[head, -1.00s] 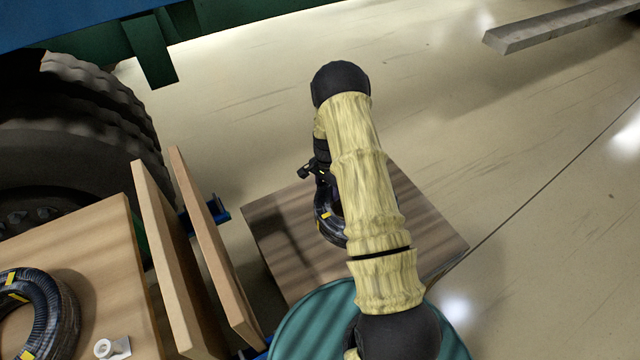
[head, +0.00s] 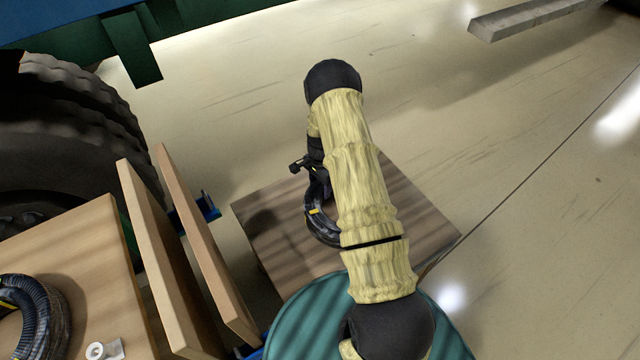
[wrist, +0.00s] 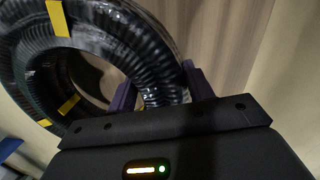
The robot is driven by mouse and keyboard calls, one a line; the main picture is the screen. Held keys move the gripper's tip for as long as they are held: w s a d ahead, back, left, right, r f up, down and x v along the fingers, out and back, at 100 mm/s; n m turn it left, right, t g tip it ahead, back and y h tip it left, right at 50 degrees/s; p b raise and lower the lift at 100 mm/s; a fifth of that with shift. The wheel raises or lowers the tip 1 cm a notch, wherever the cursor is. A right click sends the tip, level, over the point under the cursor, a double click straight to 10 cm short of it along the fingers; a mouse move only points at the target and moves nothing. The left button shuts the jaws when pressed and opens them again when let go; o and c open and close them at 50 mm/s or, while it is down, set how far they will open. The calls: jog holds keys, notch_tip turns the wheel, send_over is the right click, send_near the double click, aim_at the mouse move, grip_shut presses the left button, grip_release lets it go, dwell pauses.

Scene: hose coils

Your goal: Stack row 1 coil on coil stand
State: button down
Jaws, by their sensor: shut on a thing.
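A black ribbed hose coil with yellow bands shows large in the wrist view (wrist: 110,30) and partly behind my arm in the head view (head: 318,225). My gripper (wrist: 158,92) is shut on the coil's near side, one purple finger on each side of the hose. The wooden-topped stand (head: 275,215) lies under the coil in the head view, and its surface also shows in the wrist view (wrist: 220,35). My arm hides part of the coil and the stand. I cannot tell whether the coil touches the stand's top.
Another black coil (head: 50,315) lies on a wooden table (head: 95,245) at the lower left, near a small white fitting (head: 103,350). Two upright boards (head: 190,220) stand between that table and the stand. A large tyre (head: 70,130) is at the left. Floor at the right is open.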

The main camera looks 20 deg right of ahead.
jog(key=shift+f+b, duration=0.6)
jog(key=shift+f, duration=0.5)
jog(key=shift+f+b, duration=0.3)
jog(key=shift+f, duration=0.3)
dwell(1.8)
jog(key=c, duration=0.5)
grip_release()
jog(key=shift+f, duration=0.15)
jog(key=shift+w+d+r+p, duration=0.15)
jog(key=shift+r+p, duration=0.95)
jog(key=shift+r, duration=0.7)
jog(key=shift+w+d+r+p, duration=0.1)
jog(key=shift+r+p, duration=1)
jog(key=shift+r, duration=0.65)
jog(key=shift+r, duration=0.1)
notch_tip(320, 180, up, 17)
jog(key=w, duration=0.1)
jog(key=shift+w+d, duration=0.3)
jog(key=shift+d, duration=0.05)
